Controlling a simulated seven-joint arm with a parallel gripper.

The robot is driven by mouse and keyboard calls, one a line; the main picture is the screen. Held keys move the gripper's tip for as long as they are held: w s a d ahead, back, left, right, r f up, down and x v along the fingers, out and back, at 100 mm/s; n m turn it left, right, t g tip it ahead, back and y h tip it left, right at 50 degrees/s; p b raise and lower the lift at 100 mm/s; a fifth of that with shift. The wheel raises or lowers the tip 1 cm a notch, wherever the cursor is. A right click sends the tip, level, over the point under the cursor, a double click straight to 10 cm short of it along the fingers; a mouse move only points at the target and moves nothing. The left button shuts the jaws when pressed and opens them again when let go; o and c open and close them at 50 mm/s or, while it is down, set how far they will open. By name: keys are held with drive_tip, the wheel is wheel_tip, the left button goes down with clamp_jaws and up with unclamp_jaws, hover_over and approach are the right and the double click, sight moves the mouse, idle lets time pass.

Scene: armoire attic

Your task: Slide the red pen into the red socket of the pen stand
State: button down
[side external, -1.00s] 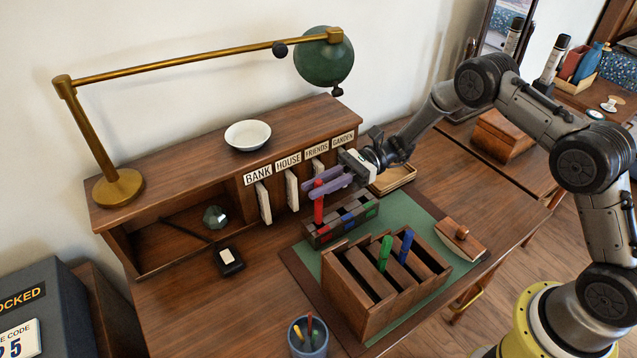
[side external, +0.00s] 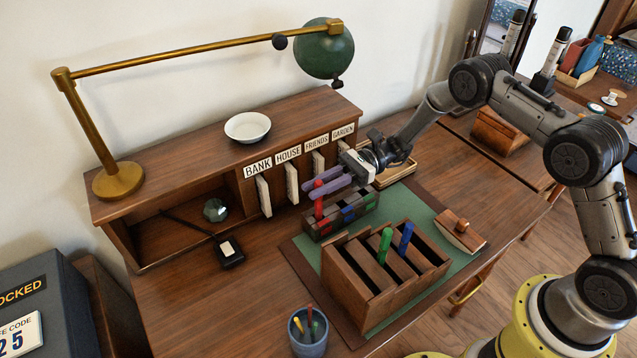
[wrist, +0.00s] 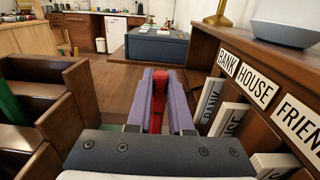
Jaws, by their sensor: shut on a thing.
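The red pen (side external: 319,208) stands roughly upright at the left end of the pen stand (side external: 358,217), the end with red markings. Its lower end meets the stand's top there; I cannot tell how deep it sits in the red socket. Blue and green markings follow to the right on the stand. My gripper (side external: 318,190), with purple fingers, is shut on the upper part of the red pen. In the wrist view the red pen (wrist: 159,90) shows between the fingers; the stand is hidden there.
A wooden box with slots (side external: 355,290) stands in front of the stand, holding a green pen (side external: 385,246) and a blue pen (side external: 405,237). Labelled letter slots (side external: 290,180) rise close behind. A pen cup (side external: 308,335) is at the front, a wooden blotter (side external: 460,234) at right.

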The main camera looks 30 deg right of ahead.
drive_tip(key=shift+f, duration=1.05)
drive_tip(key=c, duration=0.7)
unclamp_jaws()
drive_tip(key=shift+c, duration=0.2)
drive_tip(key=d, duration=1.4)
drive_tip(key=shift+w, duration=0.1)
